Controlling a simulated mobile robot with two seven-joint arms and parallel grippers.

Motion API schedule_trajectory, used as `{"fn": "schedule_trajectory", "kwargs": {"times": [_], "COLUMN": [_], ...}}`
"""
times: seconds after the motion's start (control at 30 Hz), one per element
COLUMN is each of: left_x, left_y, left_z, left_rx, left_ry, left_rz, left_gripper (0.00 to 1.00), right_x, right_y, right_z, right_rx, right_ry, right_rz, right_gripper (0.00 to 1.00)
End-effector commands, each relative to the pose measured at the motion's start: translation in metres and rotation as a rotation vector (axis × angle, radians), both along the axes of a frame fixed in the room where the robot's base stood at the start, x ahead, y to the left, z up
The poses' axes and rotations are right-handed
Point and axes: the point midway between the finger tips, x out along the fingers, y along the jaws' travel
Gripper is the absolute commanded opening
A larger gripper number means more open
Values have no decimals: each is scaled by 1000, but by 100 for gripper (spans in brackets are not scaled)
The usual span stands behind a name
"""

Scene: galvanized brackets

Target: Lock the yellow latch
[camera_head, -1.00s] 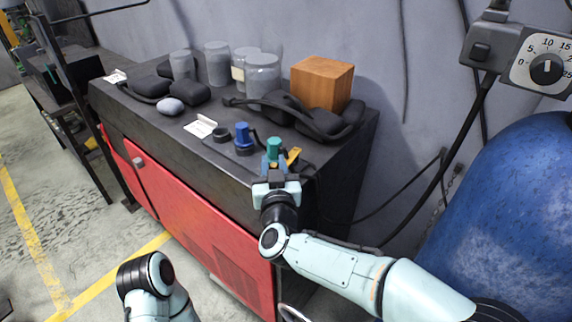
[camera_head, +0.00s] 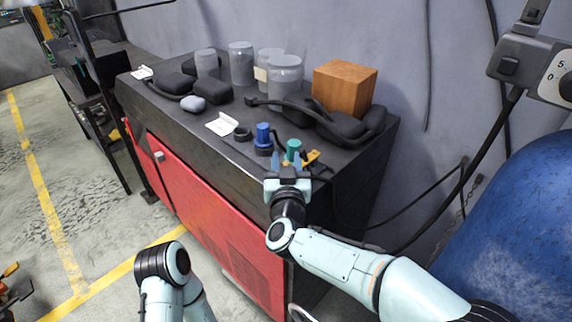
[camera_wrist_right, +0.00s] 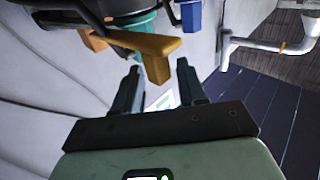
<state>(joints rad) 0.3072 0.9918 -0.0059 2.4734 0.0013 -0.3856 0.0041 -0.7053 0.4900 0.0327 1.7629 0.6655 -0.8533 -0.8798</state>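The yellow latch (camera_head: 313,157) sits by a teal knob (camera_head: 294,147) near the front right of the black bench top. My right gripper (camera_head: 290,164) is at the bench's front edge, its fingers pointing at the knob and latch. In the right wrist view the latch (camera_wrist_right: 142,45) is a bar with a bent-down end, just beyond the fingertips. My left gripper is not in view; only a left arm link shows at the bottom.
A blue knob (camera_head: 263,134) and a dark ring (camera_head: 243,133) stand left of the teal knob. An orange part (camera_wrist_right: 92,39) lies near the latch in the wrist view.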

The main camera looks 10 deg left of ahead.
Motion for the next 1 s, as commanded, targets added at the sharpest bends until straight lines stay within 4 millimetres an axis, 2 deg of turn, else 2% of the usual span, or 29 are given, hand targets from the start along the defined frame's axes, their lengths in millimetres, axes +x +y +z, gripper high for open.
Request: {"fn": "schedule_trajectory", "kwargs": {"times": [0.27, 0.43, 0.8, 1.0], "left_x": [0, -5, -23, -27], "left_y": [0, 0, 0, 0], "left_z": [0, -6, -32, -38], "left_rx": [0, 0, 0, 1], "left_ry": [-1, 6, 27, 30], "left_rz": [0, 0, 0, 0], "left_gripper": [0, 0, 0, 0], "right_x": [-1, -13, -89, -118], "right_y": [1, -1, -18, -25], "right_z": [-2, -4, -5, -3], "right_rx": [-2, -2, 0, -1], "right_ry": [5, 7, 6, 5], "right_rz": [2, 4, 4, 3], "right_gripper": [45, 45, 45, 45]}}
